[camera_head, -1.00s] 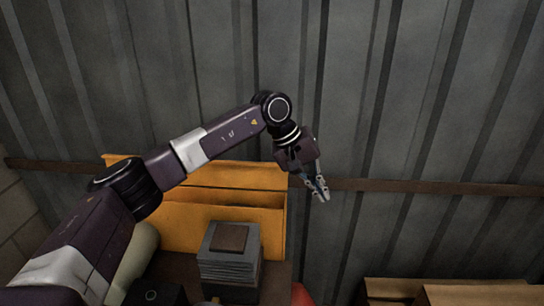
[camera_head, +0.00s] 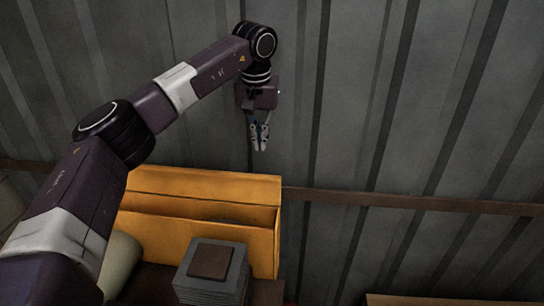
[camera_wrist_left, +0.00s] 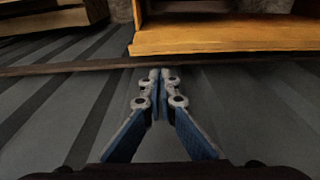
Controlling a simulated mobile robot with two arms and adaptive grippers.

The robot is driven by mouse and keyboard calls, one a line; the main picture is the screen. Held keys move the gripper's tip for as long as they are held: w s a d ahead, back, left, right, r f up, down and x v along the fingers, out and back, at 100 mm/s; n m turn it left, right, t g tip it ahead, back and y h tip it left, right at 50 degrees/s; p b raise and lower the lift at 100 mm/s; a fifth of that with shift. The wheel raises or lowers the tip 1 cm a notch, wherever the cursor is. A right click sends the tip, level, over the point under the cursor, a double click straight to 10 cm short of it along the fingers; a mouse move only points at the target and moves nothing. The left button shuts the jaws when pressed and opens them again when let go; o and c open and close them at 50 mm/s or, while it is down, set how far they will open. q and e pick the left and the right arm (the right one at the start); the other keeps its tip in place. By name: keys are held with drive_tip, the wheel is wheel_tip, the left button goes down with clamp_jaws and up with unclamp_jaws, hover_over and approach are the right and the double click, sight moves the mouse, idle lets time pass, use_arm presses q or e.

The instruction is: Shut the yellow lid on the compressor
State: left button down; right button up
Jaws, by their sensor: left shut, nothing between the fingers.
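The yellow lid (camera_head: 205,187) of the compressor stands raised in the head view, its panel upright against the corrugated wall, behind a dark machine body with a grey finned block (camera_head: 212,272). In the left wrist view a yellow panel (camera_wrist_left: 230,38) fills the top right, beyond the fingertips. My left gripper (camera_head: 259,145) hangs above the lid's top edge near its right end, fingers pointing down. It is shut and empty, apart from the lid. The wrist view shows its blue-grey fingers (camera_wrist_left: 158,78) meeting at the tips. My right gripper is in neither view.
A corrugated grey metal wall (camera_head: 400,110) stands close behind, with a brown horizontal rail (camera_head: 410,202) along it. A pale rounded cylinder (camera_head: 120,262) lies left of the finned block. A wooden edge (camera_head: 440,300) shows at the bottom right.

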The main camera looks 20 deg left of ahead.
use_arm(q)
drive_tip(key=f+p, duration=0.1)
drive_tip(key=f, duration=0.2)
drive_tip(key=w+f+p, duration=0.1)
drive_tip(key=f, duration=0.2)
drive_tip(key=w+f, duration=0.1)
drive_tip(key=f, duration=0.2)
drive_tip(key=shift+w+a+f+p, duration=0.1)
drive_tip(key=shift+a+f+p, duration=0.1)
drive_tip(key=shift+f+p, duration=0.2)
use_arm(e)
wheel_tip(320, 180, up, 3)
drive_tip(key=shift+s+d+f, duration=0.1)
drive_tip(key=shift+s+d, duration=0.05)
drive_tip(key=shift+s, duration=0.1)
